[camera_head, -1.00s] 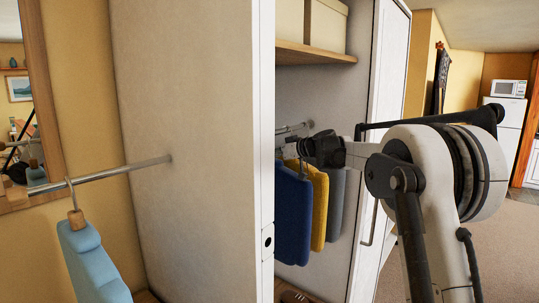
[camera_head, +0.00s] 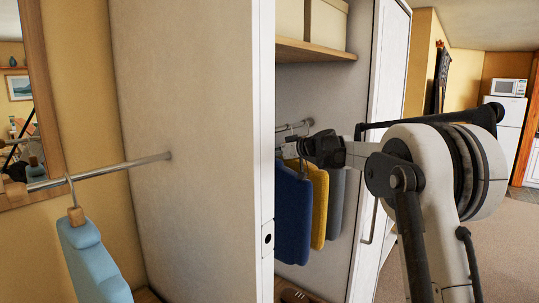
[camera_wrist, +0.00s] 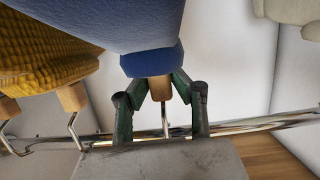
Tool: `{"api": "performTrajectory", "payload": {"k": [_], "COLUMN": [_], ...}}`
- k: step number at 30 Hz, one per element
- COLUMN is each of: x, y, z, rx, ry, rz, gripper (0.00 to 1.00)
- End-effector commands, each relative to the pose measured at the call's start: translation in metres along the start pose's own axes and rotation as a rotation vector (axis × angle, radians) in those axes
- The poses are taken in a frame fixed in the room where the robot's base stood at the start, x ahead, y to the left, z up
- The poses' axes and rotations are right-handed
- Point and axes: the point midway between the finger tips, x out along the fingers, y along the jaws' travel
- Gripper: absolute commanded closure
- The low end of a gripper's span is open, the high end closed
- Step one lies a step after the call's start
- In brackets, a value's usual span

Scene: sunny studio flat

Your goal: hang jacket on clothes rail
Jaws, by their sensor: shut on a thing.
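A dark blue jacket (camera_head: 293,215) hangs in the open wardrobe in the head view. In the wrist view the blue jacket (camera_wrist: 140,25) appears upside down, with a wooden hanger neck (camera_wrist: 158,88) and a metal hook. My gripper (camera_wrist: 160,84) has its green fingers shut on that neck. The wardrobe's clothes rail (camera_wrist: 240,127) runs just behind the fingers; whether the hook rests on it is hard to tell. In the head view my gripper (camera_head: 312,148) is at the top of the blue jacket, its fingertips mostly hidden.
A yellow jacket (camera_head: 320,205) and a grey jacket (camera_head: 336,205) hang beside the blue one. A light blue jacket (camera_head: 92,265) hangs on a separate rail (camera_head: 120,168) at the left. A white panel (camera_head: 190,120) stands between the rails. A shelf (camera_head: 315,54) with boxes is above.

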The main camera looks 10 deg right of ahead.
Motion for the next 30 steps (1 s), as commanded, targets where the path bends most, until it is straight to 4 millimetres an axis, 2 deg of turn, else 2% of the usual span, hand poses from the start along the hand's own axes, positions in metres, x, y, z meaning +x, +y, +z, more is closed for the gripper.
{"api": "performTrajectory", "payload": {"k": [3, 4, 8, 23, 26, 30], "x": [0.0, 0.0, 0.0, -0.002, -0.011, -0.034], "y": [0.0, 0.0, 0.0, 0.0, 0.0, 0.001], "z": [0.001, 0.001, 0.001, 0.002, 0.002, 0.001], "rx": [-0.001, -0.001, -0.001, -0.002, -0.002, 0.0], "ry": [-0.001, -0.001, -0.001, -0.003, -0.003, -0.002], "rz": [-0.001, -0.001, -0.001, -0.001, 0.0, 0.002], "gripper": [1.0, 0.75, 0.58, 0.56, 0.56, 0.56]}}
